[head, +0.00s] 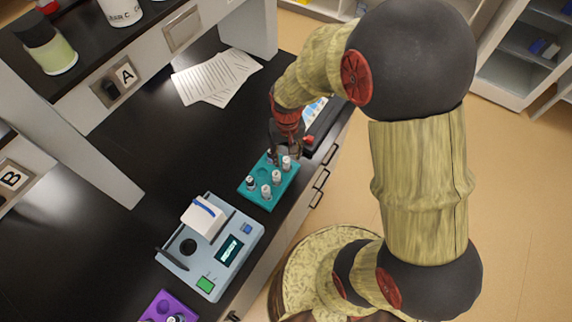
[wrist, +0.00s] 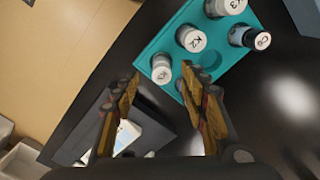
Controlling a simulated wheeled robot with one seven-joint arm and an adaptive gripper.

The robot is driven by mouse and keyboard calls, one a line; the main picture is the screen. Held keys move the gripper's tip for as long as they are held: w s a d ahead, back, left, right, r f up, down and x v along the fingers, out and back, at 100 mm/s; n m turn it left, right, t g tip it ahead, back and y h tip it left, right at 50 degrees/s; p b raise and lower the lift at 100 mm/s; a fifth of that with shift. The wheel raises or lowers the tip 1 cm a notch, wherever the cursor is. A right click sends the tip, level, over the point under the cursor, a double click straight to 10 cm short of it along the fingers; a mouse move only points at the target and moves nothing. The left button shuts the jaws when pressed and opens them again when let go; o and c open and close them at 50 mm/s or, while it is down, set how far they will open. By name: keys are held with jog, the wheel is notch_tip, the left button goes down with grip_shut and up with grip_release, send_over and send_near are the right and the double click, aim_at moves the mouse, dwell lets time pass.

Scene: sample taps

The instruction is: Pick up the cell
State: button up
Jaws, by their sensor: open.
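A teal rack (head: 257,199) on the black bench holds several small vials, which look like the cells. Three white-capped vials stand in a row: K3 (wrist: 228,7), K2 (wrist: 190,40) and a nearest one (wrist: 161,68) whose label is hard to read. A dark vial marked C8 (wrist: 250,37) stands in the other row. In the head view, my gripper (head: 284,153) is over the rack's far end. In the wrist view, my gripper (wrist: 165,82) is open, its fingertips on either side of the nearest white-capped vial. I cannot tell whether they touch it.
A pale blue instrument (head: 215,250) with a raised white lid and a round well stands beside the rack. A purple rack (head: 158,306) is at the bottom edge. Papers (head: 215,77) lie further back. A shelf with bottles is upper left. The bench edge runs close to the teal rack.

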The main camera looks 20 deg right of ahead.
aim_at(286, 159)
notch_tip(286, 159, down, 5)
jog(key=shift+a+r+b, duration=0.15)
jog(key=shift+r+b, duration=0.05)
jog(key=shift+b, duration=0.1)
jog(key=shift+c, duration=0.7)
jog(key=shift+s, duration=0.1)
jog(key=c, duration=0.7)
jog(key=shift+c, duration=0.8)
